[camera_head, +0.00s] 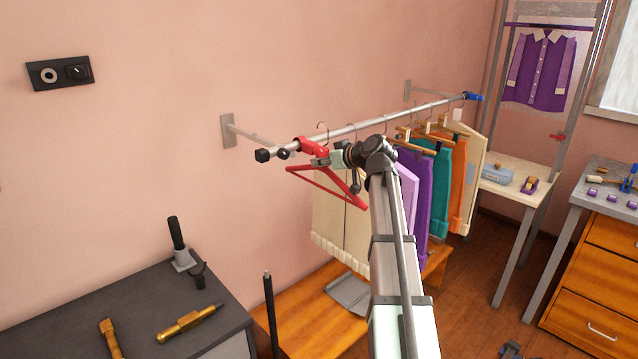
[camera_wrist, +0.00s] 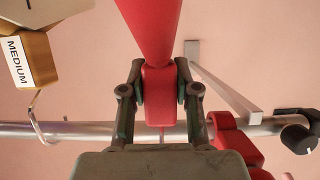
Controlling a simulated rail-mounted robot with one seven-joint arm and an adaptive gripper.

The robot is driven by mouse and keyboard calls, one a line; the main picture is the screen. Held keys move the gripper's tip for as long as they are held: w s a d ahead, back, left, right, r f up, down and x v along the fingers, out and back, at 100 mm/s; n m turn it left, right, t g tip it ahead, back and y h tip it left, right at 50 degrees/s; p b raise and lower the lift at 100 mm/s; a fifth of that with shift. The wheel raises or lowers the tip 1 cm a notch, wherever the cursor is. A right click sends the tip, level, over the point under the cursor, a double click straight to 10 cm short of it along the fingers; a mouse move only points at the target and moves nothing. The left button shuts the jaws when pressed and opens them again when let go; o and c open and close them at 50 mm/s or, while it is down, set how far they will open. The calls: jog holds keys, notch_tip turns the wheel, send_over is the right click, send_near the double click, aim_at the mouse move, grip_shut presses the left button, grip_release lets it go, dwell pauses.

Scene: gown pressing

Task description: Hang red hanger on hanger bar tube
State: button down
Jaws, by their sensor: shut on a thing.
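The red hanger (camera_head: 326,187) hangs empty below my gripper (camera_head: 324,159), near the left end of the hanger bar tube (camera_head: 385,120). In the wrist view, my gripper (camera_wrist: 160,95) is shut on the red neck block of the hanger (camera_wrist: 158,83), one finger on each side. The tube (camera_wrist: 75,130) crosses behind the fingers. A thin piece of hook shows below the block, by the tube. Most of the hook is hidden, so I cannot tell whether it rests on the tube.
A red clamp (camera_wrist: 236,145) sits on the tube beside the black end cap (camera_head: 262,155). A wall bracket (camera_head: 228,130) supports this end. Garments on hangers (camera_head: 440,185) fill the tube to the right. A wooden bench (camera_head: 300,305) stands below.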

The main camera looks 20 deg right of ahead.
jog(key=shift+s+d+b, duration=0.15)
jog(key=shift+s+d, duration=0.15)
jog(key=shift+s, duration=0.6)
jog(key=shift+s+d+b, duration=0.15)
jog(key=shift+s+d, duration=0.1)
jog(key=shift+s, duration=0.6)
jog(key=shift+s+d+b, duration=0.15)
jog(key=shift+s+d, duration=0.15)
jog(key=shift+s, duration=0.6)
